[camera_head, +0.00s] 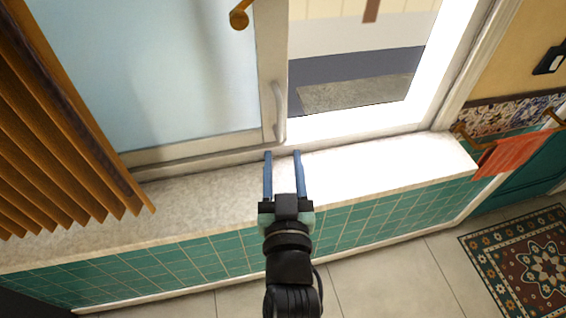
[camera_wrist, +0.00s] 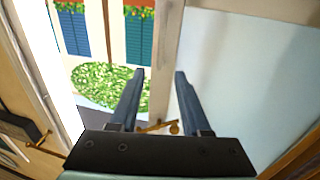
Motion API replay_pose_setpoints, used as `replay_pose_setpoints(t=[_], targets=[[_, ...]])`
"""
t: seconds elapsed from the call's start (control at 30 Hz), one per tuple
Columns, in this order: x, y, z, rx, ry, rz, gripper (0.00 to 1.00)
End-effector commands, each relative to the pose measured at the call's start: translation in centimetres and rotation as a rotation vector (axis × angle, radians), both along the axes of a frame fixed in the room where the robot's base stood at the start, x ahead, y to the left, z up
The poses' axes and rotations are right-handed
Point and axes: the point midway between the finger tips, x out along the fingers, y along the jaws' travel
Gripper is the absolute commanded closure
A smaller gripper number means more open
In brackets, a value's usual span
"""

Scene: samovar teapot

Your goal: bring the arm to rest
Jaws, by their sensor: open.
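My gripper (camera_head: 283,158) reaches up in the head view, over the pale window sill (camera_head: 200,196). Its two blue fingers are apart with nothing between them. In the wrist view my gripper (camera_wrist: 160,76) is also open and empty, pointing toward the window. The window frame's upright bar (camera_wrist: 166,50) shows beyond the fingers. No samovar or teapot is in either view.
A window handle (camera_head: 280,112) stands just beyond my fingertips. Brown slatted blinds (camera_head: 55,120) hang at the left. A red cloth (camera_head: 515,152) hangs on a rail at the right. A patterned rug (camera_head: 530,262) lies on the tiled floor. The visible sill is bare.

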Motion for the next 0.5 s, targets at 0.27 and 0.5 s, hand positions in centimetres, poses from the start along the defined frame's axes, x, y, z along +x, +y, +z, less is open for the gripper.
replay_pose_setpoints(t=[0.27, 0.5], targets=[[0.0, 0.0, 0.0, 0.000, 0.000, 0.000, 0.53], [0.4, 0.0, 1.3, 0.000, -0.022, 0.000, 0.53]])
